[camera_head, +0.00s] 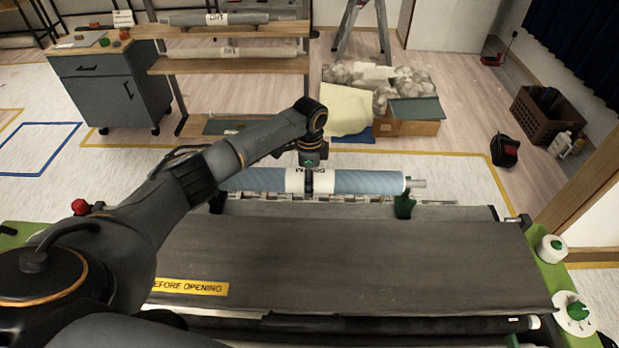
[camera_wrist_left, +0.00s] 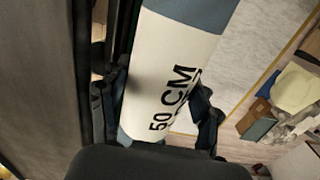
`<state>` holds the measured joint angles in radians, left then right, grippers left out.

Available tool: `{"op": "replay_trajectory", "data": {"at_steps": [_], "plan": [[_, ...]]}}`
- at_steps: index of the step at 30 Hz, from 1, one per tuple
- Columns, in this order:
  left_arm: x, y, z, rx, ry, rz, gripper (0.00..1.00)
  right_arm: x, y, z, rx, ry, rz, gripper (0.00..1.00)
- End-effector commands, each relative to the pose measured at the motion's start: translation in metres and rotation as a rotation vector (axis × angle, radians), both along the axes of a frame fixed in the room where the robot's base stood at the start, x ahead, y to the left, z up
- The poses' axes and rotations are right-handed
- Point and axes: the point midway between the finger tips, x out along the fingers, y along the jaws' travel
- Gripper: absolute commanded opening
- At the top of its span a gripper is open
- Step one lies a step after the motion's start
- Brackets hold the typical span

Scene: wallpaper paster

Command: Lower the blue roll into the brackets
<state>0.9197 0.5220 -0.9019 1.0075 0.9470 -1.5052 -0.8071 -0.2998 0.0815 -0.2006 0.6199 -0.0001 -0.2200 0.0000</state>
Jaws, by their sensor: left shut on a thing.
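The blue roll (camera_head: 365,182) lies level across the far side of the paster, with a white label band marked "50 CM" around its middle. My left gripper (camera_head: 309,185) reaches over from the left and is shut on the roll at the label. In the left wrist view the label (camera_wrist_left: 168,75) fills the middle, with the gripper's dark fingers on both sides of it. The left bracket is mostly hidden by my arm. My right gripper is not in view.
The paster's dark cover (camera_head: 350,260) spreads in front, with white and green knobs (camera_head: 574,312) at its right. Behind stand a shelf (camera_head: 235,64) with other rolls, a grey drawer cabinet (camera_head: 108,88) and a cardboard box (camera_head: 408,126) near filled bags. A brown crate (camera_head: 545,118) stands at the right.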

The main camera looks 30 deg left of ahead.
Motion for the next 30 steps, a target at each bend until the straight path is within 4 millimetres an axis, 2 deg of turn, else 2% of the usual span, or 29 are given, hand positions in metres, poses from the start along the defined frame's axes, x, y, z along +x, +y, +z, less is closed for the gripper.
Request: {"op": "replay_trajectory", "data": {"at_steps": [30], "plan": [[0.0018,-0.0003,0.0027,-0.003,-0.005,0.000,0.00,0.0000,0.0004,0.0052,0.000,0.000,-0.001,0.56]]}}
